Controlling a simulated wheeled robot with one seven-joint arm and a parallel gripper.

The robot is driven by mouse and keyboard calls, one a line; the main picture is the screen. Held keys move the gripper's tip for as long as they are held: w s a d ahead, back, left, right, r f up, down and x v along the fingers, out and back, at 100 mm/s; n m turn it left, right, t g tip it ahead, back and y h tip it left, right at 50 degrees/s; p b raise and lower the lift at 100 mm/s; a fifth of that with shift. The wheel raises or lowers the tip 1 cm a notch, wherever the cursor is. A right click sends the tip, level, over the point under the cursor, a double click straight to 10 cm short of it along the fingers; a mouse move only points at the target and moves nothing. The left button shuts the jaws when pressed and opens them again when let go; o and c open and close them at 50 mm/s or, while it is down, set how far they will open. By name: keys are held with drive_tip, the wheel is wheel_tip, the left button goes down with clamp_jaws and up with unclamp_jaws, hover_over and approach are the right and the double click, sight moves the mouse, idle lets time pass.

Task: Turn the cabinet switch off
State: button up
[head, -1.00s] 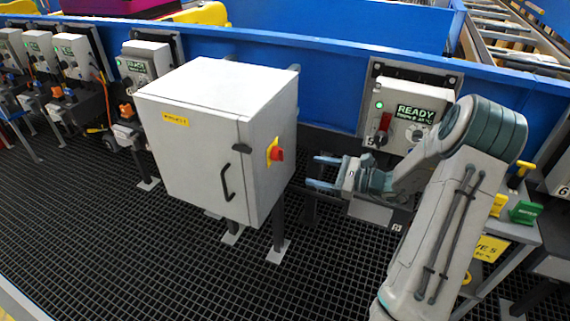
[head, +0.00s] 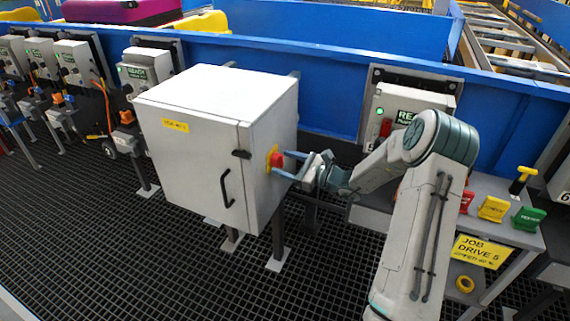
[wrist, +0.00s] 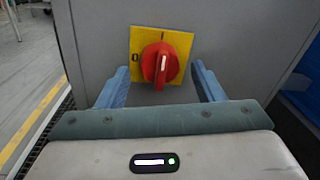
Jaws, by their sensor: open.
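A light grey cabinet (head: 190,150) stands on legs in the middle of the head view, with a black door handle on its front. Its switch, a red rotary knob on a yellow plate (head: 270,160), is on the right side face. In the wrist view the red knob (wrist: 160,64) shows a white mark pointing nearly straight up, and the yellow plate (wrist: 137,42) has a "0" at its left. My gripper (head: 283,164) is open. Its blue fingers (wrist: 162,86) stand left and right of the knob, with gaps visible. I cannot tell how deep they reach around it.
A control box with a green light (head: 405,118) is on the blue conveyor wall (head: 330,80), behind my arm. Black grid floor (head: 120,260) lies open in front.

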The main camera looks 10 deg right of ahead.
drive_tip(key=shift+w+a, duration=0.3)
drive_tip(key=shift+a, duration=0.05)
drive_tip(key=c, duration=1)
drive_tip(key=shift+o, duration=0.2)
drive_tip(key=shift+f+b, duration=0.1)
drive_tip(key=shift+b, duration=0.25)
drive_tip(key=n+b, duration=0.9)
drive_tip(key=b, duration=0.4)
drive_tip(key=n+y+b, duration=0.1)
drive_tip(key=n+b, duration=0.8)
drive_tip(key=b, duration=0.3)
drive_tip(key=shift+w+d+n+g+b, duration=0.1)
drive_tip(key=shift+d+n+g+b, duration=0.05)
drive_tip(key=shift+n+g+b, duration=0.2)
